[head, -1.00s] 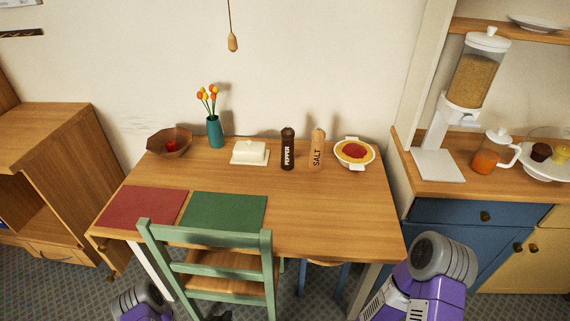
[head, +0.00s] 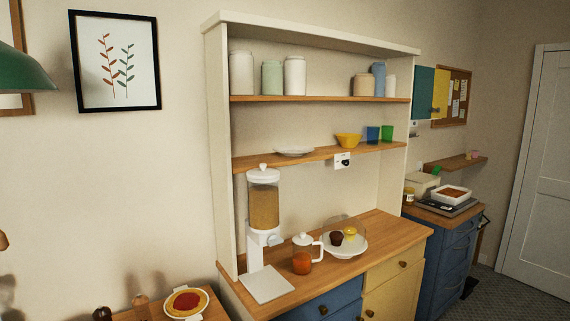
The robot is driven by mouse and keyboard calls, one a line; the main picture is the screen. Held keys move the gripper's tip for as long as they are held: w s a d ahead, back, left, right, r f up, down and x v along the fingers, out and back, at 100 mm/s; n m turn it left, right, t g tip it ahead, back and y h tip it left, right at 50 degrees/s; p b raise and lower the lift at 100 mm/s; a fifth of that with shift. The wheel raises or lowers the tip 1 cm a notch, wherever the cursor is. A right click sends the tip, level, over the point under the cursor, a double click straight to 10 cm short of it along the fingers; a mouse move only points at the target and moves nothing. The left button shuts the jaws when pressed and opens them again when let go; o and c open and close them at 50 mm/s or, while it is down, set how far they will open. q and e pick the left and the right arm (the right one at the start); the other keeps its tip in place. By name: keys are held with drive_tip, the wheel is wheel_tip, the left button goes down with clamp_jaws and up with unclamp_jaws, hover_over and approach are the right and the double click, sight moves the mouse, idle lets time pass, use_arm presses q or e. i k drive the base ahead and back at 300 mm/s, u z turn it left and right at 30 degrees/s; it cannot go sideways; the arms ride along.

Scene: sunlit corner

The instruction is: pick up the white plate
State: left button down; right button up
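A white plate (head: 294,152) lies flat and looks empty on the middle shelf (head: 262,161) of the hutch, left of a yellow bowl (head: 348,140). Another white dish (head: 347,250) stands on the counter below, with a dark muffin and a yellow item under a clear cover. Neither of my grippers is in view.
A cereal dispenser (head: 264,200) rises from the counter (head: 393,234) below the shelf plate. Canisters (head: 294,76) line the top shelf. A pie dish (head: 187,303) sits at lower left.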

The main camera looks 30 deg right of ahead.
sight(290, 151)
drive_tip(key=z, duration=2.55)
drive_tip(key=i, duration=2.1)
drive_tip(key=u, duration=2.55)
